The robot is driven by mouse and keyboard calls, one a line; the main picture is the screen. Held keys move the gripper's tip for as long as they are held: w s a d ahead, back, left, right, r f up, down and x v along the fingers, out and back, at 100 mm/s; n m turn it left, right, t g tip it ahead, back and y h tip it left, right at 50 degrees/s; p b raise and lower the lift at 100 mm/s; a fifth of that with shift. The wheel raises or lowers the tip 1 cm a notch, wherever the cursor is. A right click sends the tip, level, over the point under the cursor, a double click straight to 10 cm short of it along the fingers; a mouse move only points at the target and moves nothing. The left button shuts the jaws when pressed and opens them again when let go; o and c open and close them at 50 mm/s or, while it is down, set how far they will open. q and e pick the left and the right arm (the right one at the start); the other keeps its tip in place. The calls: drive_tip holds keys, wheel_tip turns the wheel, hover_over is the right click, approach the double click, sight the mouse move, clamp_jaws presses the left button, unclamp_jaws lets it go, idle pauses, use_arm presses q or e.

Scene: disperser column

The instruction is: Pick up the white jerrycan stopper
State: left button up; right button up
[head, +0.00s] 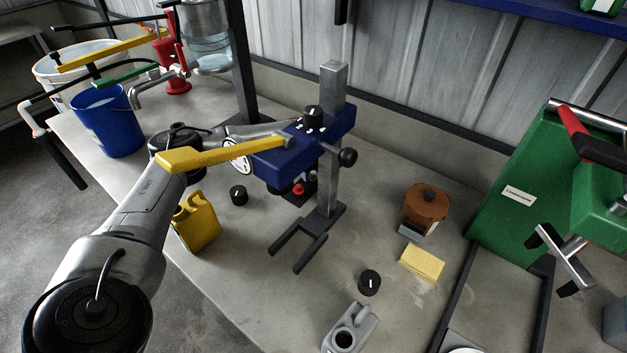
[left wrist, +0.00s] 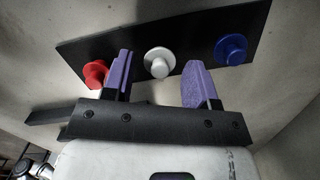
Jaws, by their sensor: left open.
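The white stopper (left wrist: 158,62) sits on a black plate (left wrist: 130,35), between a red stopper (left wrist: 95,73) and a blue stopper (left wrist: 230,48), in the left wrist view. My left gripper (left wrist: 155,75) is open, its purple fingers apart, one on each side of the white stopper in the picture. It looks empty; I cannot tell whether the fingertips reach the stopper. In the head view the red stopper (head: 298,188) shows under the blue disperser head (head: 285,155). That head hides the white stopper and most of my left gripper. My right gripper is not in view.
The disperser's steel column (head: 330,140) and forked base (head: 300,240) stand close to my left arm. A green machine (head: 530,185) is at right.

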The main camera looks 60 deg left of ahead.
use_arm(q)
drive_tip(key=shift+f, duration=0.6)
drive_tip(key=c, duration=0.8)
drive_tip(key=shift+r, duration=0.15)
